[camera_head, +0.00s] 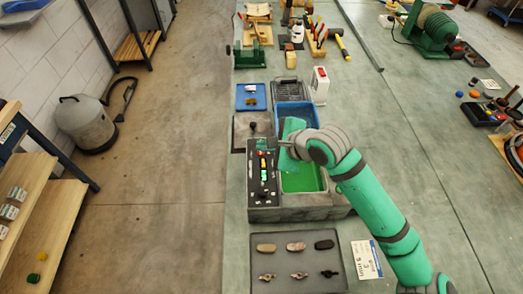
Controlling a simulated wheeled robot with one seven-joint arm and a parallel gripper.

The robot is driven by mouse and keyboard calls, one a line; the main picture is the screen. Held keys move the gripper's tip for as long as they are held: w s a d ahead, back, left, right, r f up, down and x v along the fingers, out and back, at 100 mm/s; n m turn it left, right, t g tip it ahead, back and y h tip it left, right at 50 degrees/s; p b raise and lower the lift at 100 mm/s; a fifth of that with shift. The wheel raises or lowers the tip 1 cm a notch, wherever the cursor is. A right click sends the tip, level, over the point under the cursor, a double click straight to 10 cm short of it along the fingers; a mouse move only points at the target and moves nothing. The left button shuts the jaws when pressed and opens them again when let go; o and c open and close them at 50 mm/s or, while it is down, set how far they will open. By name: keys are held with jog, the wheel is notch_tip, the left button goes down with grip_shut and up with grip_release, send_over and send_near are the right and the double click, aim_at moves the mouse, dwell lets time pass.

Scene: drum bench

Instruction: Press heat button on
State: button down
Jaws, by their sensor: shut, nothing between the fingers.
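A dark control panel (254,190) runs along the left side of a grey machine with a bath of green liquid (303,179). A column of small coloured buttons (264,174) sits on the panel, including green ones. Their labels are too small to read, so I cannot tell which is the heat button. My gripper (282,143) is shut and empty, near the far end of the panel, to the upper right of the buttons. I cannot tell its height above the panel or whether it touches anything.
A blue bin (294,114) stands behind the machine, with a white bottle-like container (319,86) beyond it. A dark tray (297,263) with stones and small metal parts lies in front. A label card (366,260) lies beside it. The bench right of my arm is largely clear.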

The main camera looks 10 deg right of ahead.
jog(key=shift+s+r, duration=0.1)
jog(key=shift+r, duration=0.05)
jog(key=shift+a, duration=0.15)
jog(key=shift+r, duration=3)
